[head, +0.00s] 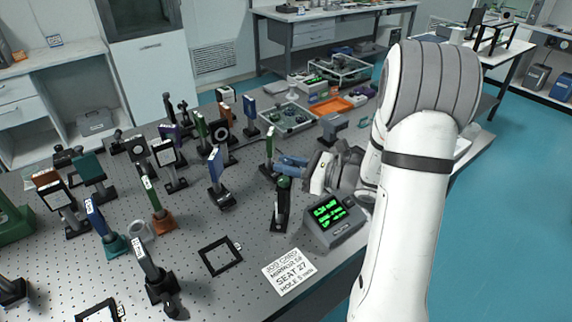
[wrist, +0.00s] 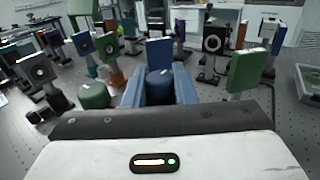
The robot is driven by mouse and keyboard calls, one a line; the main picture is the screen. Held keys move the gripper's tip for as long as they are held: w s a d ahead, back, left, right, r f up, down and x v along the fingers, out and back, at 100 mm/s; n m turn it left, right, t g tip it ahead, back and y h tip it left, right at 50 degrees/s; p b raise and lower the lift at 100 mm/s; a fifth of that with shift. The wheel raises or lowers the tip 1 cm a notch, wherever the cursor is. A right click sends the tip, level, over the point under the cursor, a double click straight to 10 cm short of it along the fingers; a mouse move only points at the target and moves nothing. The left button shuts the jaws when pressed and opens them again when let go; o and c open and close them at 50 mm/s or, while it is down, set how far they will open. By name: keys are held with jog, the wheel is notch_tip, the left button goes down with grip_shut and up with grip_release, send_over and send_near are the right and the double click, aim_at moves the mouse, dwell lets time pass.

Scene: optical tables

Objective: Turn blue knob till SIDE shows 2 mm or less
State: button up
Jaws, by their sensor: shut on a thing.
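My gripper (head: 286,163) reaches in from the right in the head view, low over the table. In the wrist view its two blue fingers (wrist: 159,88) are shut on the dark blue knob (wrist: 159,80), one on each side of it. The knob has a small pale mark on top. A green knob (wrist: 95,95) stands just left of the fingers, apart from them. In the head view the blue knob is hidden or too small to make out. A readout box (head: 335,218) shows lines of green text, too small to read, so the SIDE value cannot be told.
A job card (head: 289,272) lies in front of the readout. A black square frame (head: 220,256) lies to its left. Several upright mounted optics crowd the perforated table, including a green plate (wrist: 247,70) right of my fingers. An orange tray (head: 331,106) lies farther back.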

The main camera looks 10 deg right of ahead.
jog(key=shift+n+g+y, duration=1.1)
jog(key=shift+n+g, duration=0.4)
jog(key=shift+g, duration=0.8)
jog(key=o, duration=0.9)
jog(key=shift+o, duration=0.2)
jog(key=v, duration=0.7)
jog(key=shift+s+d+b, duration=0.2)
jog(key=shift+d+b, duration=0.15)
